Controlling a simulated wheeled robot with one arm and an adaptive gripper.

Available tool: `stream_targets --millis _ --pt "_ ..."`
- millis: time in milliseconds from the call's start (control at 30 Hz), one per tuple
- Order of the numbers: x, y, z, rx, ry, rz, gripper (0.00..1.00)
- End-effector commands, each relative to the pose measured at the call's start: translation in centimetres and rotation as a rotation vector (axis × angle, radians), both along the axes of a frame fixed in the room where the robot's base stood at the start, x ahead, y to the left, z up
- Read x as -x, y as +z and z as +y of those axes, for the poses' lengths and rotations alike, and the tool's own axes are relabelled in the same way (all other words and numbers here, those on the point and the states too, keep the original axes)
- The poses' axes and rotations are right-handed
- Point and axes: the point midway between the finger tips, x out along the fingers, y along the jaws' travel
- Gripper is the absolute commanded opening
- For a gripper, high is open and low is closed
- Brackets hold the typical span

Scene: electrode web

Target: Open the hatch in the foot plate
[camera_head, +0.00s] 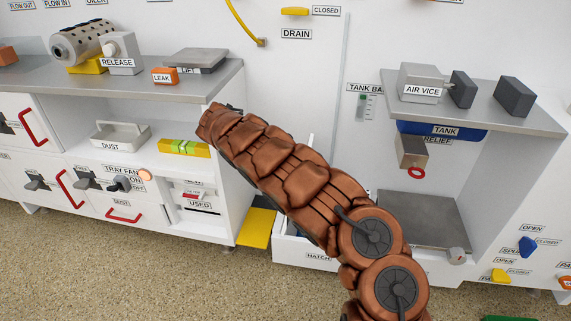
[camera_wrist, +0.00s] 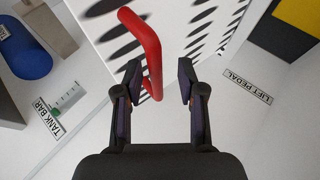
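In the wrist view, my gripper (camera_wrist: 160,80) is open, its two dark fingers apart. A red bar handle (camera_wrist: 152,45) stands out from a white slotted panel (camera_wrist: 185,12), and its lower end lies between the fingers, nearer the left one. I cannot tell whether it touches that finger. In the head view, a HATCH label (camera_head: 318,257) sits on the front of a low white box (camera_head: 297,252), partly hidden by my arm. My gripper and the red handle are hidden in that view. I cannot see the hatch clearly enough to tell its position.
A yellow pedal (camera_head: 257,228) juts out left of the white box, and a LIFT PEDAL label (camera_wrist: 248,78) shows in the wrist view. A blue tank (camera_head: 440,130) and a grey plate (camera_head: 422,218) are to the right. The speckled floor (camera_head: 130,275) in front is clear.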

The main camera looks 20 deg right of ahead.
Motion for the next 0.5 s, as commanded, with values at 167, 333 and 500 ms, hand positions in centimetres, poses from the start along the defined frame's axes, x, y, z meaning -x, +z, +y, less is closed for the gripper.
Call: stream_targets --millis 167,333,500 --pt "-0.1 1.3 0.0 0.001 0.000 -0.004 0.39" --pt "-0.1 4.1 0.1 -0.001 0.002 -0.006 0.39" --pt "-0.1 7.0 0.1 -0.002 0.001 -0.004 0.39"
